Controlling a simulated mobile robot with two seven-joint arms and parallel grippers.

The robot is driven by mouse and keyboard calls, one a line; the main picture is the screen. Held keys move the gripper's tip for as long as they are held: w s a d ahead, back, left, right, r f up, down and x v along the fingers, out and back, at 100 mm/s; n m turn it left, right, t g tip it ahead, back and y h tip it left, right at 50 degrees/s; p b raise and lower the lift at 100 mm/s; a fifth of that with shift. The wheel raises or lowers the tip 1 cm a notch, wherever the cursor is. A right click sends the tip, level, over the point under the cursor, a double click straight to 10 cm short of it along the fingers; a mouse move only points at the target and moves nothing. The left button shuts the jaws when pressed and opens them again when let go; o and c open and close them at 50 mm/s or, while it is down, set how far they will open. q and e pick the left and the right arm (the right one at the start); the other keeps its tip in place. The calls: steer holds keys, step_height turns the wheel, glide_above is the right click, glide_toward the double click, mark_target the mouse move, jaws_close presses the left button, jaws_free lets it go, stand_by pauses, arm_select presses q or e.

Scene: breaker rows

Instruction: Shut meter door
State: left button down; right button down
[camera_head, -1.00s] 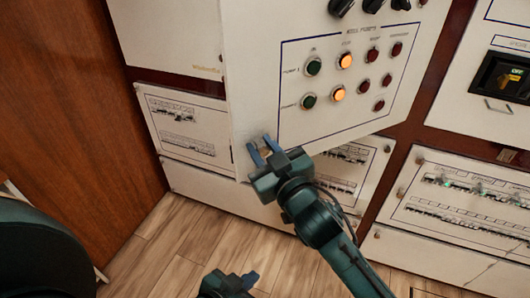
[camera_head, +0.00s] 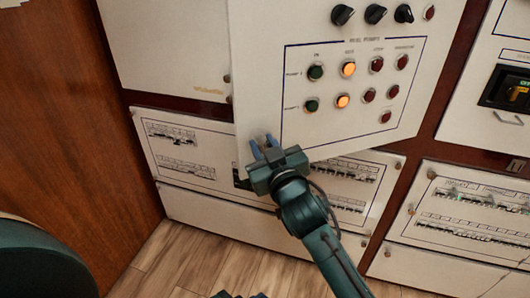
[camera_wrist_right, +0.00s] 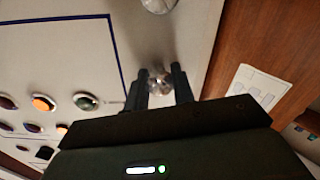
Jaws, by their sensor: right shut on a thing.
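The meter door (camera_head: 300,130) is a white panel with lit orange buttons, dark green and red buttons and black dials. In the head view it stands ajar, its lower left corner jutting out over the panels below. My right gripper (camera_head: 263,145) is at that corner. The right wrist view shows its two fingers (camera_wrist_right: 160,84) shut on a small shiny knob (camera_wrist_right: 159,82) near the door's edge. The gripper body hides part of the corner. Only the tips of my left gripper (camera_head: 240,294) show at the bottom edge of the head view, empty floor around them.
White breaker panels (camera_head: 185,150) lie below and behind the door. A brown wooden wall (camera_head: 60,130) stands at the left. Wooden floor (camera_head: 200,260) is clear below.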

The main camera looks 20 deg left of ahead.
steer(key=shift+w+a, duration=0.15)
steer(key=shift+w, duration=0.2)
steer(key=c, duration=1.2)
jaws_free()
steer(key=shift+a, duration=0.1)
steer(key=shift+o, duration=0.2)
steer(key=shift+s, duration=0.1)
steer(key=v, duration=1.3)
steer(key=shift+b, duration=0.4)
